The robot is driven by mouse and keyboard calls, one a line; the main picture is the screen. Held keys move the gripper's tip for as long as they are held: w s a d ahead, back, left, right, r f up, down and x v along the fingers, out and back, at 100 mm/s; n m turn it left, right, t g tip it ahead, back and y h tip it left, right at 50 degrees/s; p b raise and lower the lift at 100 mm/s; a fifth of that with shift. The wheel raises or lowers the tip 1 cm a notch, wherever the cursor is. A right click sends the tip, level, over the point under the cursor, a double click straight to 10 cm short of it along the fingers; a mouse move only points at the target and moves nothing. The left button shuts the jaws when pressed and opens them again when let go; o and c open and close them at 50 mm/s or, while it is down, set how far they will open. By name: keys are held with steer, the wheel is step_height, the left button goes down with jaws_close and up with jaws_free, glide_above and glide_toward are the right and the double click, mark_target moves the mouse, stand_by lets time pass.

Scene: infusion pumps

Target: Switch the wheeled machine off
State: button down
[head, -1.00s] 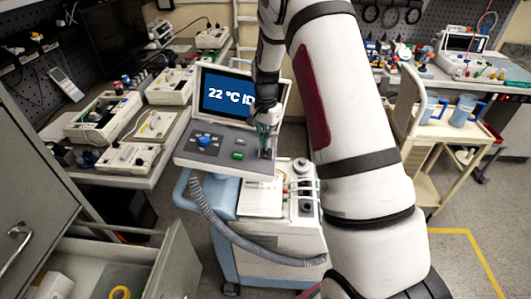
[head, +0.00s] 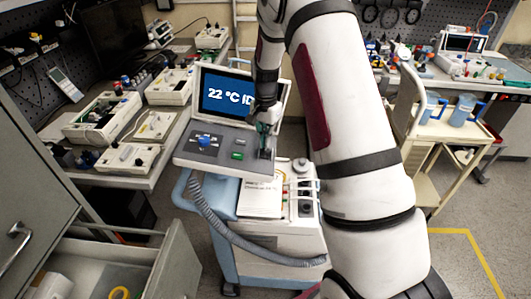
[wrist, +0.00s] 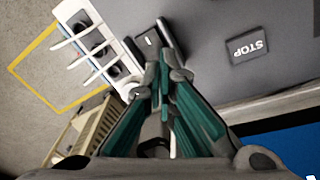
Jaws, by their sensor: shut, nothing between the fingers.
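The wheeled machine (head: 280,235) is a white and blue cart in the middle of the head view. Its lit blue screen (head: 227,94) reads "22 °C ID", with the rest cut off by my arm. A dark rocker switch (wrist: 150,40) with a line mark shows in the wrist view, near the panel's edge. My gripper (wrist: 163,78) is shut and empty, its tips right beside the switch; I cannot tell whether they touch it. In the head view my gripper (head: 264,138) is over the panel's right end.
A grey hose (head: 215,222) hangs along the cart's front. An open drawer (head: 150,268) is at lower left. A bench with devices (head: 140,180) stands left, a cream trolley (head: 430,150) right.

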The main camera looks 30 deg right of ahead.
steer(key=shift+r+p, duration=0.3)
steer(key=shift+r, duration=2.5)
step_height(320, 180, up, 9)
steer(key=n+t, duration=0.1)
steer(key=n, duration=0.1)
glide_above(265, 150)
steer(key=s+a, duration=0.3)
steer(key=a, duration=0.1)
steer(key=s+a+r+n+t, duration=0.2)
steer(key=s+a+r+n, duration=0.25)
steer(key=s+r, duration=0.45)
steer(key=s+a+r+n+t, duration=0.1)
steer(key=s+a+r+n, duration=0.1)
steer(key=s, duration=0.7)
steer(key=s+a+r+n+t, duration=0.1)
steer(key=s+a+n, duration=0.3)
steer(key=s, duration=0.6)
steer(key=shift+a+r+t, duration=0.2)
steer(key=shift+r+t, duration=0.1)
steer(key=shift+r, duration=0.3)
steer(key=shift+s, duration=0.1)
